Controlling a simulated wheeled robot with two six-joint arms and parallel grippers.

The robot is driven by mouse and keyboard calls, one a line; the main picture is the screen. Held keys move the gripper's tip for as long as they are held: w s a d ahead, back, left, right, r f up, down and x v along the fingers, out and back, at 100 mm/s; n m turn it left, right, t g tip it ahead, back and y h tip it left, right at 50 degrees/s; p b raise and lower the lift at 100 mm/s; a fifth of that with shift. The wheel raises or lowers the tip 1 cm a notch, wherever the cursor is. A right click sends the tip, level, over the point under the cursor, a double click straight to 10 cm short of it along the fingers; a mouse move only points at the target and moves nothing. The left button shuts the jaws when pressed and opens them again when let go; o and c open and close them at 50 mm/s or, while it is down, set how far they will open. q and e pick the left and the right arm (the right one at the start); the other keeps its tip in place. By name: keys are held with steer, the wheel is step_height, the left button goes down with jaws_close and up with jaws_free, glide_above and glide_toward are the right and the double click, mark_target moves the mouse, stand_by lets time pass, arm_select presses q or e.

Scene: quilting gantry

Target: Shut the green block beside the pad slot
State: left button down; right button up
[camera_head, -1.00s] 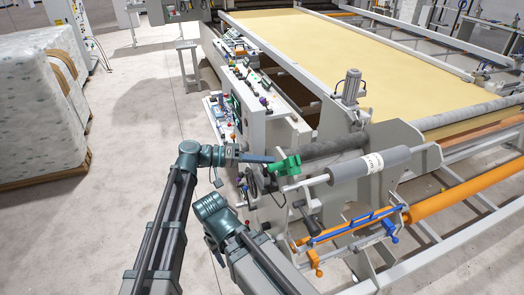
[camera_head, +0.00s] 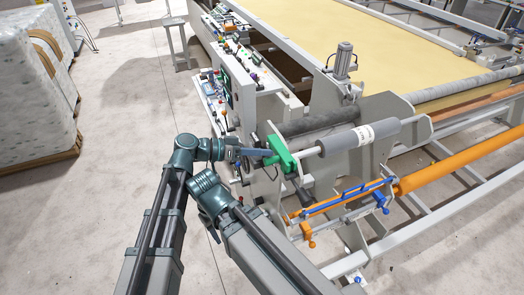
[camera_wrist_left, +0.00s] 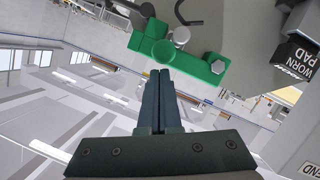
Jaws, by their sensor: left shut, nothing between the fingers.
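The green block (camera_head: 281,154) is on the near end of the machine, beside the grey roller. In the left wrist view the green block (camera_wrist_left: 208,68) is an elongated piece with a grey hex bolt and a pale round post beside it. My left gripper (camera_head: 264,160) is shut and empty, its fingertips at the block in the head view. In the left wrist view the closed fingers (camera_wrist_left: 160,76) point at the block's edge; whether they touch it I cannot tell. A dark box marked WORN PAD (camera_wrist_left: 297,52) is to the right; its slot is not clear.
The grey roller (camera_head: 350,138) and an orange bar (camera_head: 450,170) lie right of the block. A control panel (camera_head: 228,85) stands behind my left arm. Open floor (camera_head: 110,190) lies to the left.

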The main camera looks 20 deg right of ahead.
arm_select(q)
steer(key=shift+s+f, duration=0.1)
steer(key=shift+f, duration=0.1)
stand_by(0.6)
steer(key=p+v, duration=0.3)
steer(key=v, duration=1.1)
steer(key=shift+p, duration=0.3)
steer(key=shift+f, duration=0.1)
